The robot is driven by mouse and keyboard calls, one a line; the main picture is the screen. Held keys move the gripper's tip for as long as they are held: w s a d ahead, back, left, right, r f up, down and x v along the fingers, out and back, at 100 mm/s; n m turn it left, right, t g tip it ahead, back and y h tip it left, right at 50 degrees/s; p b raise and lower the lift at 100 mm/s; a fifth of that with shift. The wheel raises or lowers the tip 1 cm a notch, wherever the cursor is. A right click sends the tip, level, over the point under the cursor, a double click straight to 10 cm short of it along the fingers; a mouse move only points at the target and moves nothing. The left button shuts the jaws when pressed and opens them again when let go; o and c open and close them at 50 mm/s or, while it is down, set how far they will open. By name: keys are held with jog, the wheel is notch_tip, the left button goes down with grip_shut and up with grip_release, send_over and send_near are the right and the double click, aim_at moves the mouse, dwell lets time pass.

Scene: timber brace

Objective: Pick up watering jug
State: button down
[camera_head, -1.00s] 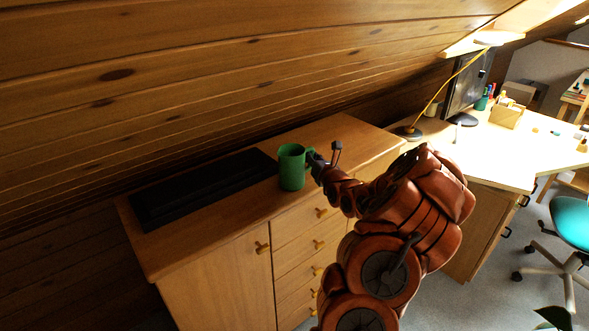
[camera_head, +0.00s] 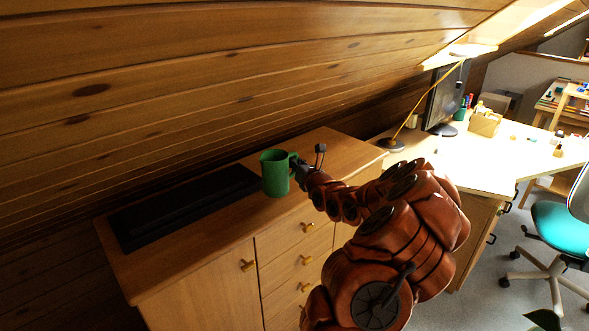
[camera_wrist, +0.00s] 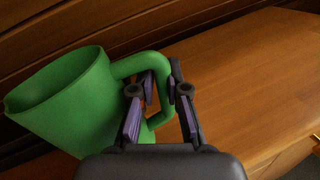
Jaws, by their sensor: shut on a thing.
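The watering jug (camera_head: 275,173) is green, with a spout lip and a side handle. It is on or just above the wooden cabinet top; I cannot tell if its base touches. My gripper (camera_head: 299,167) is at its right side, at the handle. In the wrist view the jug (camera_wrist: 75,105) fills the left, tilted in the picture, and my gripper (camera_wrist: 160,95) has its fingers on either side of the handle, shut on it. The jug's lower part is hidden behind the gripper body in the wrist view.
A black flat case (camera_head: 180,205) lies on the cabinet top (camera_head: 330,145) just left of the jug. The sloping timber wall (camera_head: 200,80) leans over the back. An office chair (camera_head: 560,225) is at far right.

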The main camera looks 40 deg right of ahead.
aim_at(284, 170)
jog(key=s+a, duration=0.2)
jog(key=s+a+b, duration=0.1)
jog(key=s+a, duration=0.1)
jog(key=a, duration=0.1)
jog(key=s+a+r+b, duration=0.1)
jog(key=s+a, duration=0.2)
jog(key=shift+r, duration=0.1)
jog(key=b, duration=0.3)
jog(key=shift+s+a, duration=0.25)
jog(key=shift+a, duration=0.05)
jog(key=s+a+b, duration=0.1)
jog(key=b, duration=0.2)
jog(key=shift+b, duration=0.4)
jog(key=s+a+b, duration=0.1)
jog(key=b, duration=0.1)
jog(key=s+a+b, duration=0.1)
jog(key=b, duration=0.1)
jog(key=shift+a+r, duration=0.25)
jog(key=shift+w+r, duration=0.1)
